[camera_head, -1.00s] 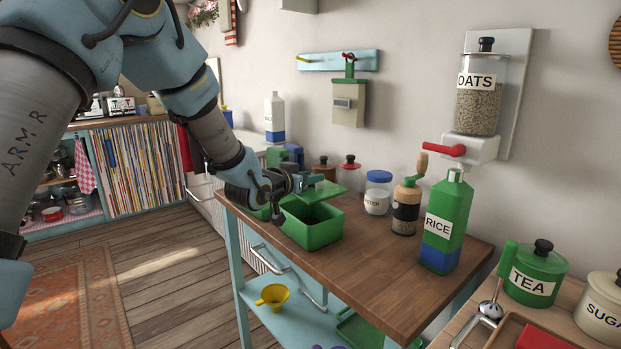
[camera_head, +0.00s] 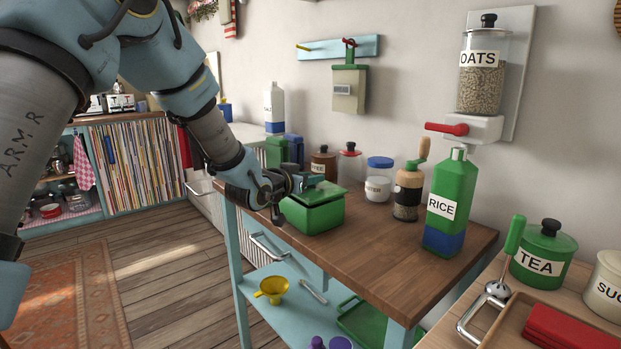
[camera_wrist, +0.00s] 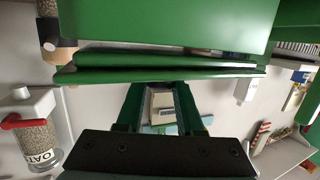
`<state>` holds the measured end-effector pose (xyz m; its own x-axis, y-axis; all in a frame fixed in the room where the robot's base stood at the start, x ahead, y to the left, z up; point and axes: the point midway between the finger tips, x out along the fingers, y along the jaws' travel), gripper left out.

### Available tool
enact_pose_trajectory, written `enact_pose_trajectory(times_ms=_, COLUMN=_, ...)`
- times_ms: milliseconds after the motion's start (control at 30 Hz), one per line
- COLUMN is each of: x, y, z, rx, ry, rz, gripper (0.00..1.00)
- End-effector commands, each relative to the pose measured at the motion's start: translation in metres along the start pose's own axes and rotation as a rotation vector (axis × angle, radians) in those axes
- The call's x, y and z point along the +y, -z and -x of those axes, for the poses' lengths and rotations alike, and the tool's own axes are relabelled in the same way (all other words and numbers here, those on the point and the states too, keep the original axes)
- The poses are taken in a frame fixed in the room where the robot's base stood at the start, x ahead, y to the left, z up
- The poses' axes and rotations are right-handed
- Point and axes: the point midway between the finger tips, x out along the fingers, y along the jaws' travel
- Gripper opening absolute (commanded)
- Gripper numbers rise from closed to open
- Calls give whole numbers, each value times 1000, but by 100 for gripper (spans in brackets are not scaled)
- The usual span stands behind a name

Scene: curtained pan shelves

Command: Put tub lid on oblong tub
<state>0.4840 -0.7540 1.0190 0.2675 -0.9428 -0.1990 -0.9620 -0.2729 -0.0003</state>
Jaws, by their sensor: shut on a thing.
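The oblong tub (camera_head: 318,220) is a green box on the wooden trolley top, near its far left end. The green tub lid (camera_head: 322,193) sits over the tub's opening, level or nearly so, and hides the inside. Whether it is fully seated all round I cannot tell. My gripper (camera_head: 296,184) is at the lid's left side, shut on the lid. In the wrist view, the lid's long edge (camera_wrist: 160,73) runs across just beyond my fingers, with a broad green wall of the tub (camera_wrist: 165,25) above it.
Jars and a grinder (camera_head: 408,190) stand behind and right of the tub. The green rice bottle (camera_head: 446,205) stands further right. Green and blue containers (camera_head: 285,150) are close behind my gripper. The front right of the trolley top (camera_head: 385,265) is clear.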

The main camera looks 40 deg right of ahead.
Motion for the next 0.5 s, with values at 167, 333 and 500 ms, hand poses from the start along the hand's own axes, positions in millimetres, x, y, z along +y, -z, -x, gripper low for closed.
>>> enact_pose_trajectory(times_ms=167, x=0, y=1, z=0, rx=1, ry=0, rz=0, gripper=0)
enact_pose_trajectory(times_ms=333, x=0, y=0, z=0, rx=1, ry=0, rz=0, gripper=0)
enact_pose_trajectory(times_ms=500, x=0, y=-3, z=-1, rx=1, ry=0, rz=0, gripper=0)
